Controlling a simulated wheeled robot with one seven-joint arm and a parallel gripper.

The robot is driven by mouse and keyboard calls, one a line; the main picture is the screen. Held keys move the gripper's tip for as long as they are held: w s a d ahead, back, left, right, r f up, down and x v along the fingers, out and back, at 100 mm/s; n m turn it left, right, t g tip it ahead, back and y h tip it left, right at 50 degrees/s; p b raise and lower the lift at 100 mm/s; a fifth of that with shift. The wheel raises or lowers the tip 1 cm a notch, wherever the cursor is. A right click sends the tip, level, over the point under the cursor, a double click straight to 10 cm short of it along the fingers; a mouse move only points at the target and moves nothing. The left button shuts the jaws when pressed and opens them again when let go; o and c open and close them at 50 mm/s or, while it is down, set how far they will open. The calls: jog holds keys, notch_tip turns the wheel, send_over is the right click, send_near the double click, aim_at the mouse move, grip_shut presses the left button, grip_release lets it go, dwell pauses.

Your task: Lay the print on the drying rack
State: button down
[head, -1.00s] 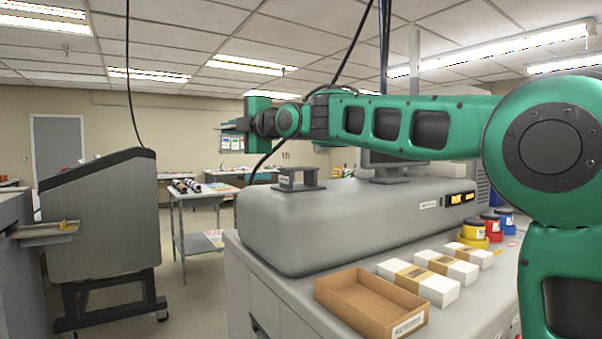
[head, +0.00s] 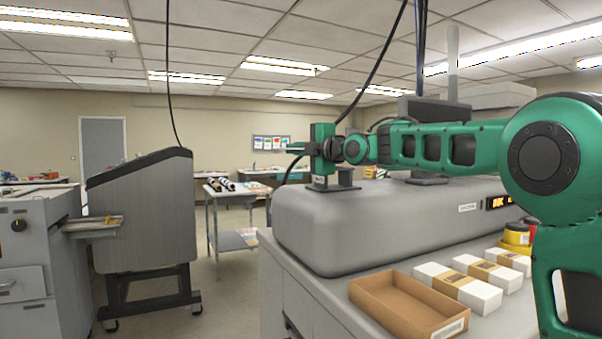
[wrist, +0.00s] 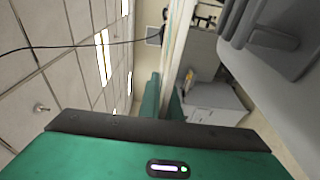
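My gripper (head: 298,147) is at the end of my outstretched arm, above the far left end of the long grey machine (head: 375,225). In the wrist view, its two green fingers (wrist: 163,100) are close together on a thin pale sheet (wrist: 179,45), seen nearly edge-on, which looks like the print. Its face cannot be seen, and in the head view it can barely be made out. No drying rack can be named with certainty. A grey slant-topped unit on casters (head: 145,215) stands at the left, its inner side hidden from me.
A grey machine (head: 30,260) with an out-tray (head: 92,228) stands at the far left. A work table (head: 228,196) with rolls is behind. A cardboard tray (head: 410,305) and white boxes (head: 458,287) lie on the near counter. Floor is clear between slant-topped unit and counter.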

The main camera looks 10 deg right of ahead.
jog(key=shift+w+d+f, duration=0.25)
jog(key=shift+d+f, duration=0.1)
jog(key=shift+f, duration=0.6)
jog(key=shift+w+d+f, duration=0.25)
jog(key=shift+d+f, duration=0.1)
jog(key=shift+f, duration=0.55)
jog(key=shift+w+d+f, duration=0.25)
jog(key=shift+d+f, duration=0.1)
jog(key=shift+f, duration=0.6)
jog(key=c, duration=2)
grip_release()
jog(key=shift+f, duration=0.1)
jog(key=v, duration=1.2)
